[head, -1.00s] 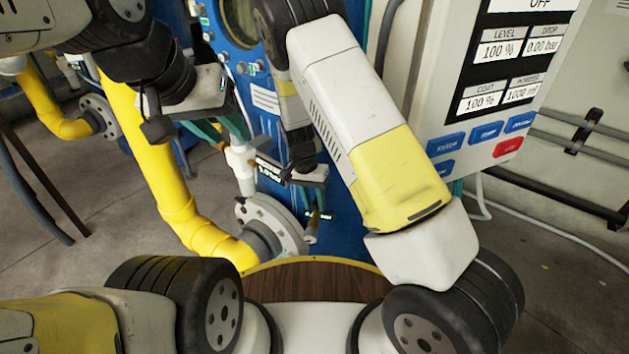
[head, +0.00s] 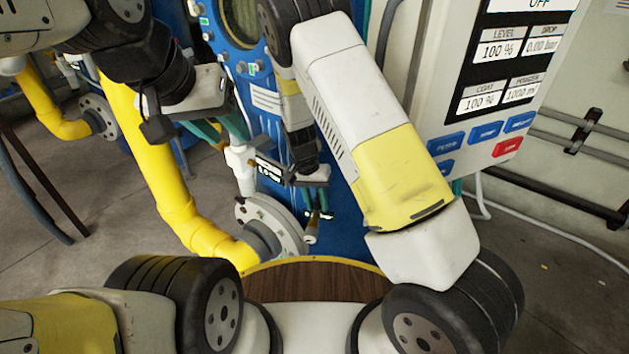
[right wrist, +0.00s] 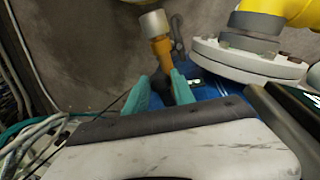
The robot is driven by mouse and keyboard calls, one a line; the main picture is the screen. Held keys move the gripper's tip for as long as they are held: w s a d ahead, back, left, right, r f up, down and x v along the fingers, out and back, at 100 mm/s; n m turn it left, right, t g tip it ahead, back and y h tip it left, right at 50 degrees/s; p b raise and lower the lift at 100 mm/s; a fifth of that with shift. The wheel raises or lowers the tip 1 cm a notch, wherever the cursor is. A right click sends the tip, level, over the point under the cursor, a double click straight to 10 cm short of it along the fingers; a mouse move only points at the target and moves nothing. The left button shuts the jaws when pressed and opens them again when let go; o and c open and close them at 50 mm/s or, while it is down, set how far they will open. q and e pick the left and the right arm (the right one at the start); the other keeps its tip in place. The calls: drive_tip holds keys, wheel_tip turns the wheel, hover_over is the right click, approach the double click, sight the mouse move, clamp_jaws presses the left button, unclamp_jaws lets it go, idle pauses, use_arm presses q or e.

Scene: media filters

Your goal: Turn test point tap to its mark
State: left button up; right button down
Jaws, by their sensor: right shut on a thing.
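The tap (head: 311,232) hangs beside the round flange at the front of the blue panel. In the right wrist view the tap (right wrist: 160,47) is brass-orange with a pale round end, reaching out beyond my fingers. My right gripper (right wrist: 163,85) is shut on it, with one teal finger on each side of its dark part. The mark cannot be made out. My left gripper (head: 228,138) has its teal fingers apart, close to a white pipe fitting (head: 241,165).
A grey flange (head: 268,222) joins a thick yellow pipe (head: 165,185) left of the tap. A white control box (head: 445,105) with a display and buttons stands at right. A black labelled bar (head: 270,168) lies between my grippers. Floor is clear at lower left.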

drive_tip(key=w+d+n+t+y, duration=0.1)
drive_tip(key=w+d+n, duration=0.3)
drive_tip(key=n, duration=1.1)
drive_tip(key=shift+d+t, duration=0.8)
drive_tip(key=shift+d, duration=0.65)
drive_tip(key=c, duration=1.1)
unclamp_jaws()
drive_tip(key=shift+o, duration=0.2)
drive_tip(key=v, duration=0.7)
drive_tip(key=shift+r, duration=0.35)
